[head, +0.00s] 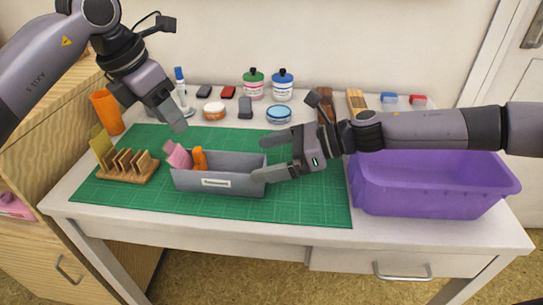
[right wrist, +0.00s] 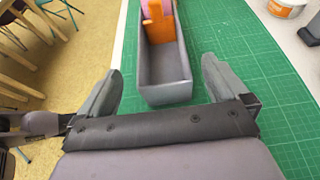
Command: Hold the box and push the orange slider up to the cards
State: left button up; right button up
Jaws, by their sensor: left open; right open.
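A long grey box (head: 219,183) with a pale label on its front stands on the green mat (head: 310,206). Inside it, toward the left end, is an upright orange slider (head: 199,159), with pink cards (head: 178,156) leaning left of it. In the right wrist view the slider (right wrist: 158,24) stands at the far end of the box (right wrist: 165,95), and the near part is empty. My right gripper (head: 262,158) is open at the box's right end, its fingers spread to either side, with no clear contact. My left gripper (head: 168,108) is open and empty above and behind the box's left end.
A wooden rack (head: 128,178) stands left of the box. A purple bin (head: 440,190) stands at the right. An orange cup (head: 106,112), inkpads, stamps and ink bottles (head: 282,85) line the back. The mat in front of the box is clear.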

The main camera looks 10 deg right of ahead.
aim_at(240, 166)
jog(key=shift+w+f, duration=0.1)
jog(key=shift+f, duration=0.2)
jog(key=shift+x, duration=3.35)
